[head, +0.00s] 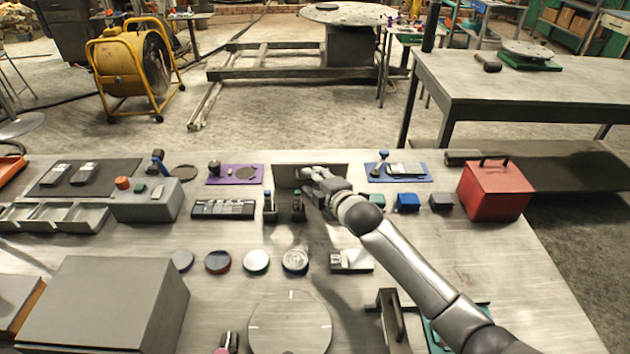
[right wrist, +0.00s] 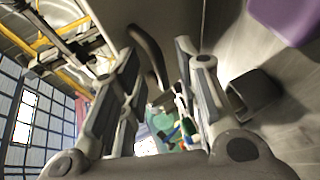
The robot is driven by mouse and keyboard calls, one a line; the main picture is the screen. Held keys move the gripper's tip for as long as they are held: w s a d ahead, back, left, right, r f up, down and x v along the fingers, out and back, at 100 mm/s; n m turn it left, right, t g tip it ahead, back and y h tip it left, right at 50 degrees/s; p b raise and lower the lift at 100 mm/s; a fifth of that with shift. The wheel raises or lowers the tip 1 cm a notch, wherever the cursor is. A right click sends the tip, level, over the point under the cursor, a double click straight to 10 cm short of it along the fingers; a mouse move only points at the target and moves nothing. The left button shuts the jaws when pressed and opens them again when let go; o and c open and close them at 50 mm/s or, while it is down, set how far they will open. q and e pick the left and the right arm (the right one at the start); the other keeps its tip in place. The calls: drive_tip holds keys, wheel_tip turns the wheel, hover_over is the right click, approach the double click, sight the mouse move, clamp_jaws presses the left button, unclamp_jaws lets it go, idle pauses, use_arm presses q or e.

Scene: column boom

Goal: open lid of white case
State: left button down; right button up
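A low grey panel with a pale rim, which seems to be the case (head: 284,178), sits at the back middle of the table in the head view. It looks grey rather than white, and my arm hides part of it. In the right wrist view a flat pale grey-beige face of the case (right wrist: 190,18) with a dark curved handle (right wrist: 148,55) shows beyond the fingers. My right gripper (head: 312,174) is over the case. In the right wrist view its fingers (right wrist: 158,75) are apart, with the handle visible between them; contact is unclear. My left gripper is out of view.
Two dark cups (head: 270,208) stand just in front of the case. A purple mat (head: 226,181) lies left, a blue mat (head: 415,179) right. A red box (head: 495,192) stands at the right edge. A large grey box (head: 95,300) fills the front left.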

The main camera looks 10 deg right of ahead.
sight(313, 164)
clamp_jaws()
idle(0.3)
drive_tip(key=w+p, duration=0.1)
drive_tip(key=r+p, duration=0.1)
drive_tip(key=p, duration=0.1)
drive_tip(key=w+r+g+p, duration=0.1)
drive_tip(key=shift+w+d+r, duration=0.2)
drive_tip(key=shift+w+d, duration=0.05)
drive_tip(key=shift+w, duration=0.05)
drive_tip(key=shift+w+r, duration=0.1)
drive_tip(key=shift+w, duration=0.35)
